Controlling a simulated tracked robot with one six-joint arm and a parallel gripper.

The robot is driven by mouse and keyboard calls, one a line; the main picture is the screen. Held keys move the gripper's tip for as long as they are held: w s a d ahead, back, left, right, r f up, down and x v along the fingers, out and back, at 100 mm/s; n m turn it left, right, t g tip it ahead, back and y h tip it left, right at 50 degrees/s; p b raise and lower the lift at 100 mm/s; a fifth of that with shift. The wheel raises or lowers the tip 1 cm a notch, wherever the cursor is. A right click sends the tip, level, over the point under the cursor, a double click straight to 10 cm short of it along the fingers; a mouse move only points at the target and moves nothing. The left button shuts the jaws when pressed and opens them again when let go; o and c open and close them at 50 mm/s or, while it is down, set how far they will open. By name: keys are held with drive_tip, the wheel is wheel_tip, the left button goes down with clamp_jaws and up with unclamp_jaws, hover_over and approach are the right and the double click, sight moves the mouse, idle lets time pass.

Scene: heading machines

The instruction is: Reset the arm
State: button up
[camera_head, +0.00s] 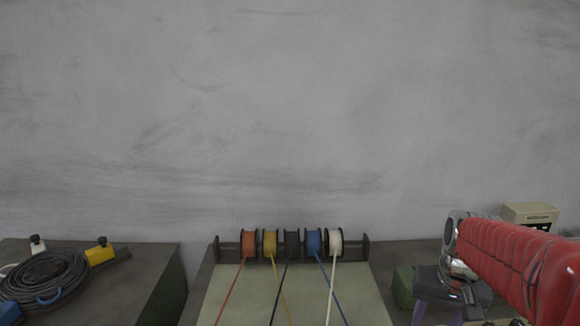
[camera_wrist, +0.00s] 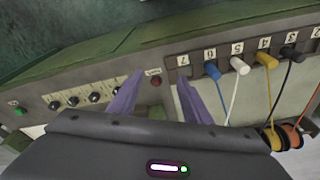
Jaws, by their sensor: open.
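My arm shows as a red-sleeved link at the right of the head view, ending in a grey wrist. My gripper (camera_wrist: 158,98) shows in the wrist view with two purple fingers spread apart and nothing between them. One purple finger also shows in the head view (camera_head: 422,312), low at the right. In the wrist view the fingers are in front of a grey machine panel (camera_wrist: 130,78); I cannot tell whether they touch it.
Numbered sockets hold blue (camera_wrist: 212,70), white (camera_wrist: 239,66), yellow (camera_wrist: 266,61) and black (camera_wrist: 291,53) plugs. Cable spools on a rack (camera_head: 216,252) stand at the centre. A coiled black cable (camera_head: 45,275) lies on the left bench. A beige box (camera_head: 530,214) stands behind my arm.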

drive_tip(key=s+a+r+n+t, duration=0.3)
drive_tip(key=s+a+n, duration=0.1)
drive_tip(key=s+a, duration=0.9)
drive_tip(key=shift+s+a+r+t, duration=0.2)
drive_tip(key=shift+a+r+t, duration=0.1)
drive_tip(key=shift+a+r, duration=0.15)
idle(1.1)
